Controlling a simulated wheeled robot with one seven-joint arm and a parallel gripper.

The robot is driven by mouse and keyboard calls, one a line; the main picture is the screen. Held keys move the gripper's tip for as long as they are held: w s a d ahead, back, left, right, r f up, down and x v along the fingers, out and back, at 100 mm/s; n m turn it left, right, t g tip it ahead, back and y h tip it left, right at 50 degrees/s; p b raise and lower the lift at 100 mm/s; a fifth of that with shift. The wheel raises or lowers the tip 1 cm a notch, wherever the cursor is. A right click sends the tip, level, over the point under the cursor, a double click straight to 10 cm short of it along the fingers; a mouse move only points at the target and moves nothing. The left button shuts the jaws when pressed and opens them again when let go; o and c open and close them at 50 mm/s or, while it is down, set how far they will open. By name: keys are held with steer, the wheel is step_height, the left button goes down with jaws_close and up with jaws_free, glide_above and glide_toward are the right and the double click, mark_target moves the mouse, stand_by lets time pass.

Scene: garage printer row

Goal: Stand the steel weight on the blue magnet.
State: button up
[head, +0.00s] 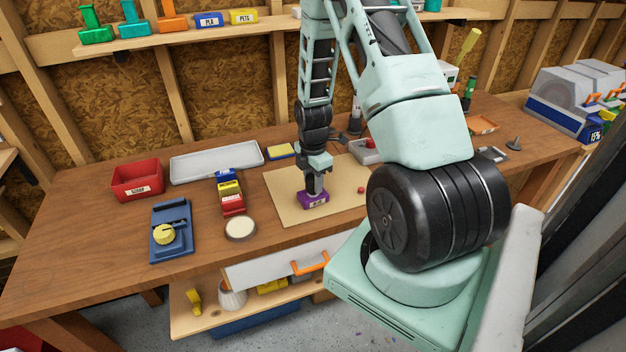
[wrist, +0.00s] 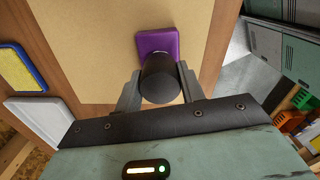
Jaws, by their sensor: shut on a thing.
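My gripper (head: 314,184) is shut on a dark grey cylinder, the steel weight (wrist: 160,80), which shows between the two fingers in the wrist view. A small blue block (head: 228,174), possibly the blue magnet, is at the back of a short row with a yellow block (head: 229,188) and a red block (head: 232,205).
The tan mat (head: 285,208) is mostly bare. Left of it are a round cream-topped disc (head: 240,229), a blue device (head: 183,246) with a yellow knob, a red bin (head: 138,183) and a grey tray (head: 205,166). A yellow-and-blue pad (head: 281,151) lies behind the mat.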

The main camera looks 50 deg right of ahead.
steer(key=shift+f+b, duration=0.4)
steer(key=shift+f, duration=0.2)
stand_by(0.7)
steer(key=o, duration=2)
steer(key=shift+r, duration=0.15)
step_height(320, 180, up, 17)
steer(key=b, duration=0.3)
